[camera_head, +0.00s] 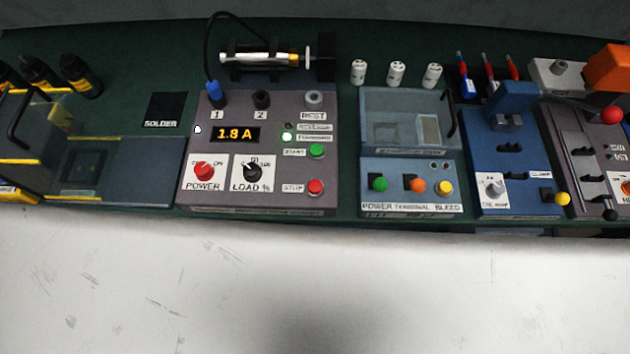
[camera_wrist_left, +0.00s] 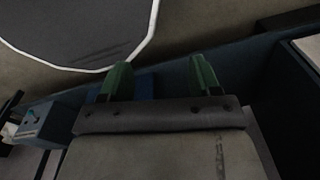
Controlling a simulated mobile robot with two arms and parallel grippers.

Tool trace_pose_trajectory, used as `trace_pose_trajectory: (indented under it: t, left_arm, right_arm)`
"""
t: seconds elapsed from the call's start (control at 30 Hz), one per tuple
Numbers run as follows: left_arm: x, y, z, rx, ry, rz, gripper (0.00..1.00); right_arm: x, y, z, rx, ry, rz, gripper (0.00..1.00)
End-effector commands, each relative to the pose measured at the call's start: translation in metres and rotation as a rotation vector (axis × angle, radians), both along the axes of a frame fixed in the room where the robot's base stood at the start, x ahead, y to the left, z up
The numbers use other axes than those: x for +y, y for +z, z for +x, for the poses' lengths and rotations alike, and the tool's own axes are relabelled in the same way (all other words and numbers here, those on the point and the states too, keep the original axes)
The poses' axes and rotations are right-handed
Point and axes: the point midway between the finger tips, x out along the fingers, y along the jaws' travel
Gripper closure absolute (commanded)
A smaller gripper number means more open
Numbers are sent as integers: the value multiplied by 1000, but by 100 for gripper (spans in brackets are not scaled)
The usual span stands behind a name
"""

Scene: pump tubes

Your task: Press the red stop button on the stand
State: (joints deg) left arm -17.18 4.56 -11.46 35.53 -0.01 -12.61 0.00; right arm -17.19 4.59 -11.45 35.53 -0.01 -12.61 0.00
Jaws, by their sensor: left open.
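The red stop button (camera_head: 316,187) sits at the lower right of the grey stand (camera_head: 218,172), beside a label reading STOP. It stands proud of the panel and nothing covers it in the head view. The stop button is not in that view. My right gripper is in neither view.
On the stand are a green start button (camera_head: 316,151), a red power knob (camera_head: 204,170) and a black load dial (camera_head: 252,171). A blue-grey box with coloured buttons (camera_head: 408,205) stands to the right. The pale floor (camera_head: 300,290) in front is clear.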

Motion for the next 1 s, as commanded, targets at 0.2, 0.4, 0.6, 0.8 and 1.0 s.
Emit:
trace_pose_trajectory:
  t: [0.2, 0.4, 0.6, 0.8, 1.0]
  left_arm:
    - [0, 0, 0, 0, 0, 0, 70]
    - [0, 0, 0, 0, 0, 0, 100]
    - [0, 0, 0, 0, 0, 0, 100]
    - [0, 0, 0, 0, 0, 0, 100]
    - [0, 0, 0, 0, 0, 0, 100]
  right_arm:
    - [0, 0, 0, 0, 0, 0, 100]
    - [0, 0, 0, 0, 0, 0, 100]
    - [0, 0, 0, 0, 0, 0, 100]
    - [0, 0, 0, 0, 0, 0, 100]
    - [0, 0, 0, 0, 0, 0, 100]
